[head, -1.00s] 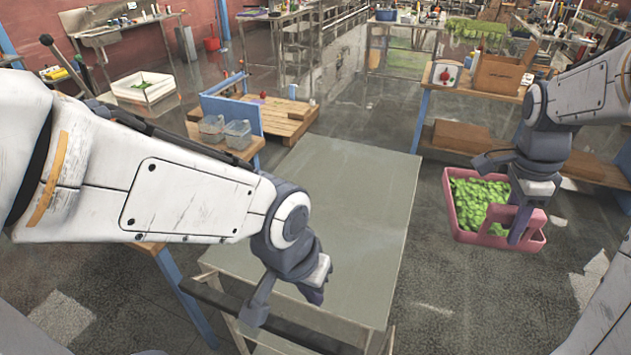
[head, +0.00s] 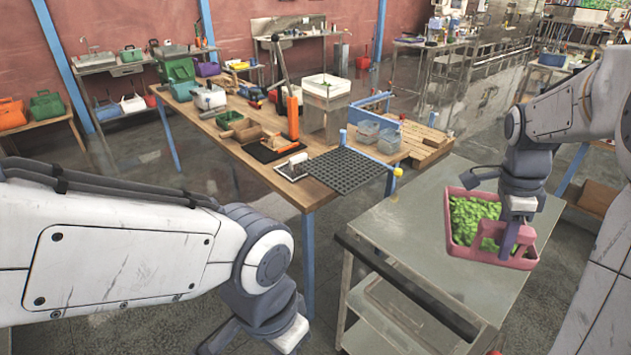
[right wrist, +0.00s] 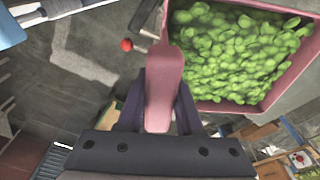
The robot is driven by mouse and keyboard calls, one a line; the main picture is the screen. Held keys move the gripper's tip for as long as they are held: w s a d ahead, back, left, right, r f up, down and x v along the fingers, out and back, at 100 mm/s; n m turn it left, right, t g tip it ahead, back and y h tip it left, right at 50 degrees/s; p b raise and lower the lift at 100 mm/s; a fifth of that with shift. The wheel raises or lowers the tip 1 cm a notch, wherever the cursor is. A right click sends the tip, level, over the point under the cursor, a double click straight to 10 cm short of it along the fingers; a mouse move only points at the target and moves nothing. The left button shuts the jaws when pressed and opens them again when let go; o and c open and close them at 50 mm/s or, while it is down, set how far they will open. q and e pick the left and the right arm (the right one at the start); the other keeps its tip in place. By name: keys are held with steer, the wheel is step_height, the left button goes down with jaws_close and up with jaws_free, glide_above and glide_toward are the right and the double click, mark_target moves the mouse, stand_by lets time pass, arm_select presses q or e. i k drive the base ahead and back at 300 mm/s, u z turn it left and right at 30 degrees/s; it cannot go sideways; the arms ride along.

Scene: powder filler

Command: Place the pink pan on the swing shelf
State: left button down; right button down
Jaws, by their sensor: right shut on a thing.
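The pink pan (head: 463,249), filled with green leaves (head: 470,215), hangs level from my right gripper (head: 512,232) at the right of the head view. The right gripper is shut on the pan's raised pink handle (right wrist: 165,85). The pan's pink wall (right wrist: 288,85) also shows in the right wrist view. The black grid panel (head: 346,170) at the right end of the wooden table, beside blue posts, looks like the swing shelf; it is empty and left of the pan. My left gripper (head: 255,338) is empty, its fingers apart, partly cut off at the bottom edge.
A grey steel table (head: 420,228) stands below and left of the pan, its top bare. The wooden table (head: 230,145) holds an orange lever press (head: 293,115), a black mat and green trays. Clear bins (head: 376,137) stand just behind the grid.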

mark_target(344, 167)
steer(key=u, duration=0.45)
steer(key=k, duration=0.65)
steer(key=u, duration=1)
steer(key=i, duration=2.7)
steer(key=z, duration=1.55)
steer(key=i, duration=0.95)
steer(key=z, duration=0.95)
